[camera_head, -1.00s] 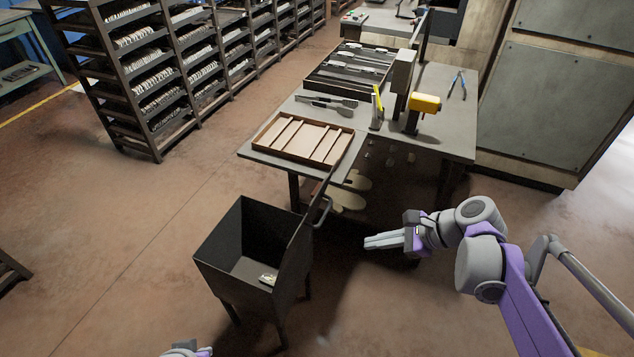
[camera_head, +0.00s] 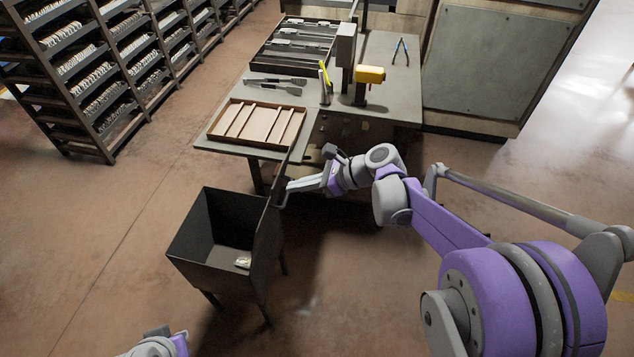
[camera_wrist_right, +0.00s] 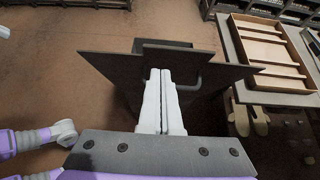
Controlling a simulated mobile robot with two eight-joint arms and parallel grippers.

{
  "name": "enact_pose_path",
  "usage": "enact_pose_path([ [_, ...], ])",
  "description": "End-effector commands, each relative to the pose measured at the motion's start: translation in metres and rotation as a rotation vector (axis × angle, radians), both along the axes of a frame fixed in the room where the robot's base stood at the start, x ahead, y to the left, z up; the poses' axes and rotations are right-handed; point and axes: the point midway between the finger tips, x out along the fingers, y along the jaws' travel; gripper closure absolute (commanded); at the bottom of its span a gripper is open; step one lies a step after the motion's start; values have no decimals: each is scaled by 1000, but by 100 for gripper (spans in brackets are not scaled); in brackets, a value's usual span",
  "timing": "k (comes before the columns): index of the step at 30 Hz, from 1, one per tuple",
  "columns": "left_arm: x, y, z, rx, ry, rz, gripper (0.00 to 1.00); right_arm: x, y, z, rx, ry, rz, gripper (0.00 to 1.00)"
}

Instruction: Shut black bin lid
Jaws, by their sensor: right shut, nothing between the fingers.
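The black bin (camera_head: 195,262) stands on legs on the floor, open at the top, with a small light item (camera_head: 242,262) inside. Its dark lid (camera_head: 270,222) stands raised along the bin's right side, seen nearly edge-on. In the right wrist view the lid (camera_wrist_right: 115,70) spans the middle as a broad dark panel with a bar handle (camera_wrist_right: 192,86). My right gripper (camera_head: 290,187) is shut and empty, its tips at the lid's outer face near the handle. The fingers (camera_wrist_right: 165,78) overlap the lid; contact is unclear. Only part of my left arm shows, at the bottom left.
The workbench (camera_head: 390,100) stands just behind the bin, with a wooden tray (camera_head: 258,124), a yellow tool (camera_head: 370,74) and pliers (camera_head: 401,50) on it. A shelving rack (camera_head: 100,80) is at the back left. The floor left of the bin is clear.

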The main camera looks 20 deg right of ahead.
Motion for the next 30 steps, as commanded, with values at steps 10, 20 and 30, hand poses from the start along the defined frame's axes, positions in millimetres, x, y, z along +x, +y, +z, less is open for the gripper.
enact_pose_path([
  [10, 2, 0, 6, 0, -3, 0, 100, 12, 17, 6, -1, -1, 0, 100],
  [20, 2, 0, 7, 0, -3, 0, 100, 13, 18, 7, -4, 2, 1, 100],
  [30, 6, 0, 19, 0, -11, 0, 100, 37, 56, 22, -106, 66, 8, 100],
])
